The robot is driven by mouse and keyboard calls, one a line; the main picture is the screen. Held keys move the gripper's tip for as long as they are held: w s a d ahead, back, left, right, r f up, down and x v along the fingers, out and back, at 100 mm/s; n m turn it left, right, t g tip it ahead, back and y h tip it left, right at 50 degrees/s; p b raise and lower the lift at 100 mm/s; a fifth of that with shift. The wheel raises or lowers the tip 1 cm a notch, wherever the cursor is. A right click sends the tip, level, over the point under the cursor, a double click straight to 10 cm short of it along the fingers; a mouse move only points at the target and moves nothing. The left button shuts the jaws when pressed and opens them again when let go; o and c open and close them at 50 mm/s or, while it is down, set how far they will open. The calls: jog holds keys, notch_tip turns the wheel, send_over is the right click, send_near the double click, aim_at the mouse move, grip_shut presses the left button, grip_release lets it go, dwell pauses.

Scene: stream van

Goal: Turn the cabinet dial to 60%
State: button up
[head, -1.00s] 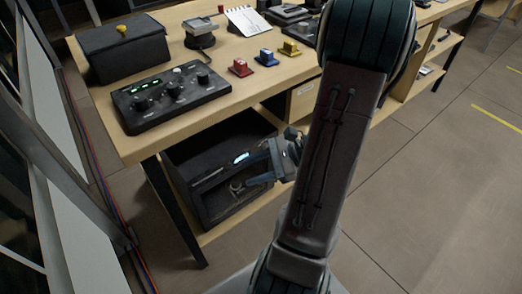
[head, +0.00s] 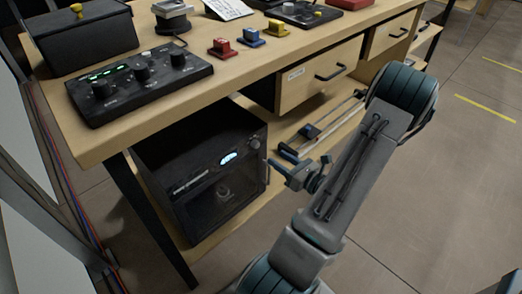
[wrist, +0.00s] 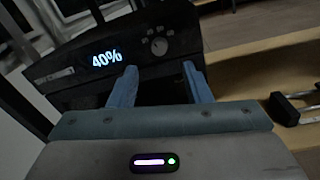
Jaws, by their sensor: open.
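The dark cabinet (head: 172,190) stands on the lower shelf of the bench, with its door shut. Its lit display (wrist: 107,58) reads 40% in the wrist view and shows as a small glow in the head view. The round dial (wrist: 158,46), with marks around it, is right of the display; in the head view the dial (head: 255,142) is near the upper right corner of the front. My gripper (wrist: 159,70) is open and empty, its two blue fingers pointing at the front just below the dial, not touching it. In the head view my gripper (head: 275,170) is beside the cabinet's right edge.
A black control box with several knobs (head: 140,85) sits on the bench top, so its knobs are apart from the cabinet dial. A drawer (head: 305,80) and a rail-like tool (head: 325,125) are right of the cabinet. A table leg (head: 150,215) stands left of it. Floor at right is clear.

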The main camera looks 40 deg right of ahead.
aim_at(258, 145)
jog(key=w, duration=0.2)
jog(key=w+b, duration=0.1)
jog(key=w, duration=0.2)
jog(key=w+a, duration=0.1)
jog(key=w, duration=0.2)
jog(key=shift+a, duration=0.1)
jog(key=shift+c, duration=0.3)
grip_shut()
